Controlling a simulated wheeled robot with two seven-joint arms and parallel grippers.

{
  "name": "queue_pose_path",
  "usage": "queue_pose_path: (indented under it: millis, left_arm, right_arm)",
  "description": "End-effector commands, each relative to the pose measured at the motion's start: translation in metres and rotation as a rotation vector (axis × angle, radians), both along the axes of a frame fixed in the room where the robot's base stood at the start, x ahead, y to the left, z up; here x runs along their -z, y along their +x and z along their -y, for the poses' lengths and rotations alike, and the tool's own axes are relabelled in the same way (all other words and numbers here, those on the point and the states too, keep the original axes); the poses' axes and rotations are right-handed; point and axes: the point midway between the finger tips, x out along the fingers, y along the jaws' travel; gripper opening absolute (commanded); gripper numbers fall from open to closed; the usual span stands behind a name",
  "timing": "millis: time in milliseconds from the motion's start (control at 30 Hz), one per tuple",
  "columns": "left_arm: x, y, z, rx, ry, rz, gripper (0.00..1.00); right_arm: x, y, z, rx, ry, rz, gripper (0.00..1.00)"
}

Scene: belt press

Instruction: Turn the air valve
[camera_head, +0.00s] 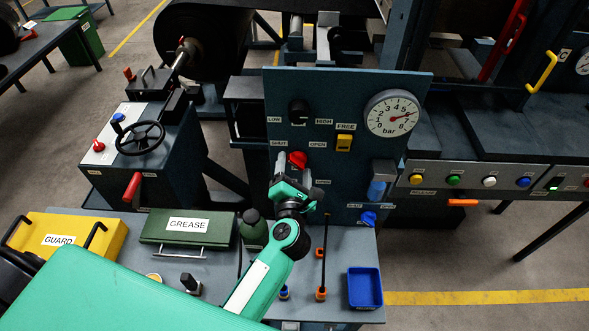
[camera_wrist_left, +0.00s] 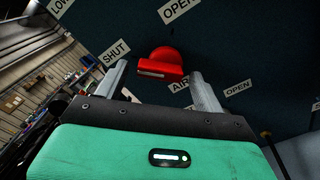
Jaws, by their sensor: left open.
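The air valve is a red knob (camera_head: 297,159) on the dark blue panel (camera_head: 350,95), between the SHUT and OPEN labels. In the left wrist view the red knob (camera_wrist_left: 165,63) shows a rounded back and a flat bar-like handle, with an AIR label partly covered below it. My left gripper (camera_head: 298,179) is in front of and just below the knob in the head view. In the wrist view the left gripper (camera_wrist_left: 162,88) is open, with one finger on each side of the knob and gaps to both. I see no contact. My right gripper is not in view.
The panel also carries a pressure gauge (camera_head: 393,115), a black knob (camera_head: 299,110), a yellow switch (camera_head: 344,143) and a blue knob (camera_head: 368,218).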

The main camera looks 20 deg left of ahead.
Motion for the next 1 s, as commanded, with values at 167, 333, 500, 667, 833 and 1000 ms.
queue_pose_path:
  millis: [167,333,500,667,833,1000]
  left_arm:
    - [0.002,-0.010,0.003,0.001,0.000,-0.001,0.70]
    - [0.005,-0.039,0.012,0.001,-0.002,-0.002,0.70]
    - [0.005,-0.075,0.021,0.001,-0.002,-0.002,0.70]
    - [0.004,-0.104,0.030,0.000,-0.002,-0.002,0.70]
    - [0.003,-0.124,0.036,0.001,-0.002,-0.002,0.70]
    - [0.001,-0.132,0.038,0.000,0.000,-0.001,0.70]
  right_arm:
    - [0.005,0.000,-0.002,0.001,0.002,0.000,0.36]
    - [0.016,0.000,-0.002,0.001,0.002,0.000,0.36]
    - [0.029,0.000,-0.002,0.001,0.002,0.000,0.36]
    - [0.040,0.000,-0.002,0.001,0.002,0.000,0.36]
    - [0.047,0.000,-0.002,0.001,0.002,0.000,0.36]
    - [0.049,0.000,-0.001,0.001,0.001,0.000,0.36]
